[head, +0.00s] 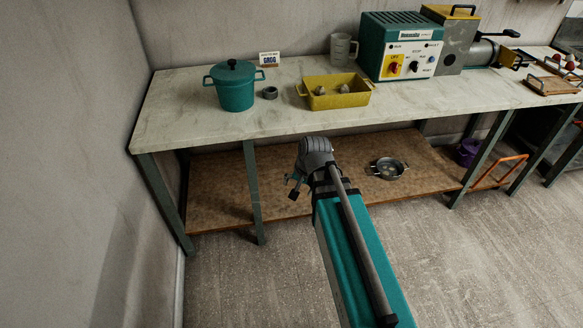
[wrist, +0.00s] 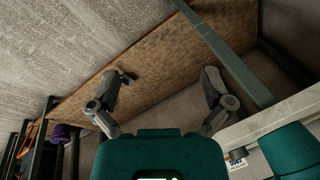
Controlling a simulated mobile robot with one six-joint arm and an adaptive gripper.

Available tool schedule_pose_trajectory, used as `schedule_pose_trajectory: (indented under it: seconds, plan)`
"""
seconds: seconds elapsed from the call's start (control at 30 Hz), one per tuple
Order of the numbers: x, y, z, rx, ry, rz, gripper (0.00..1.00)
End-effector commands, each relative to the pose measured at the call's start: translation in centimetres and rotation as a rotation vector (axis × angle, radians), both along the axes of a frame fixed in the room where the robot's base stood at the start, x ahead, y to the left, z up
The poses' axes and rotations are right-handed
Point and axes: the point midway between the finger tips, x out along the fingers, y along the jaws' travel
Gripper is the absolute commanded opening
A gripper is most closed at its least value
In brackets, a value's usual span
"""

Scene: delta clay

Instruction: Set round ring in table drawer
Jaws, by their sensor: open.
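A small dark grey round ring (head: 270,93) lies on the worktable (head: 185,108), just right of the teal lidded pot (head: 235,88). I cannot make out a table drawer in either view. My gripper (head: 294,188) is in front of the table, below the tabletop edge and apart from the ring. In the wrist view my gripper (wrist: 168,80) has its two fingers spread wide with nothing between them. The pot also shows at the lower right of the wrist view (wrist: 290,150).
A yellow tray (head: 338,102) with small grey lumps stands right of the ring. A "GROG" sign (head: 269,58), a jug (head: 342,49) and a control box (head: 400,45) stand behind. The lower shelf (head: 220,180) holds a metal pan (head: 388,168). Table legs (head: 253,190) stand near my arm.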

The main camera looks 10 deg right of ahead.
Motion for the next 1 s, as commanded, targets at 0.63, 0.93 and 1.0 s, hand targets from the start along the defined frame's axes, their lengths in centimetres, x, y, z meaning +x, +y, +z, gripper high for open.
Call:
schedule_pose_trajectory:
  seconds: [0.63, 0.93, 1.0]
  plan:
    - [-7.2, -2.2, -0.7, -0.229, 0.158, 0.511, 1.00]
    - [-7.1, -2.2, -0.7, -0.229, 0.156, 0.508, 0.70]
    - [-7.1, -2.2, -0.7, -0.228, 0.156, 0.508, 0.57]
